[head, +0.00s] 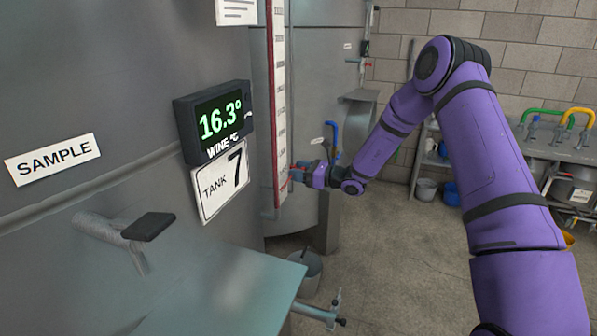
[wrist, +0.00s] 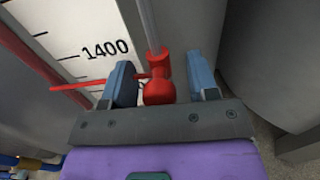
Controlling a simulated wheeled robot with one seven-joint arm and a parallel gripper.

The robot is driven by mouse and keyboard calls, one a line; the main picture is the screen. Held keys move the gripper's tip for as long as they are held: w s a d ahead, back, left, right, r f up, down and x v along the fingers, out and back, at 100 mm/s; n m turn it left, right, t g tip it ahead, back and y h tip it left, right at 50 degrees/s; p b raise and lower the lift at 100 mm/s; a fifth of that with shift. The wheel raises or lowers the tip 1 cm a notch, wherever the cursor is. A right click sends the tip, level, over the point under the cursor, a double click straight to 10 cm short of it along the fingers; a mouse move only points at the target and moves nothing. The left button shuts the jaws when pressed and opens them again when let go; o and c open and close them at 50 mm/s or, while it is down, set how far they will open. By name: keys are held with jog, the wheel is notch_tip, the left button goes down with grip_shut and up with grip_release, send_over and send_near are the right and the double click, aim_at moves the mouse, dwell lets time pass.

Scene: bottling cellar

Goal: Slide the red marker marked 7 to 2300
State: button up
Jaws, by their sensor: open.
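The red marker (wrist: 158,88) sits on a thin upright rod (wrist: 148,22) beside a white scale board (wrist: 70,30) in the wrist view. Its thin red pointer reaches left across the scale, a little below the figure 1400 in the picture. No 7 can be read on the marker. My gripper (wrist: 162,74) is open, with one blue-grey finger on each side of the marker and a gap showing at the right finger. In the head view my gripper (head: 297,173) is at the lower part of the tall scale (head: 279,90); the marker is hardly discernible there.
A tank with a TANK 7 sign (head: 220,183) and a 16.3° display (head: 214,122) stands at the left. A green-grey shelf (head: 235,290) and a bucket (head: 305,275) are below. A bench with colored pipes (head: 565,150) is at the right. Floor between is clear.

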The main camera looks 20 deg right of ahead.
jog(key=shift+a, duration=0.1)
grip_shut()
notch_tip(320, 180, up, 57)
jog(key=shift+r, duration=0.15)
grip_release()
jog(key=v, duration=1)
jog(key=shift+s+d, duration=0.2)
jog(key=shift+d, duration=0.15)
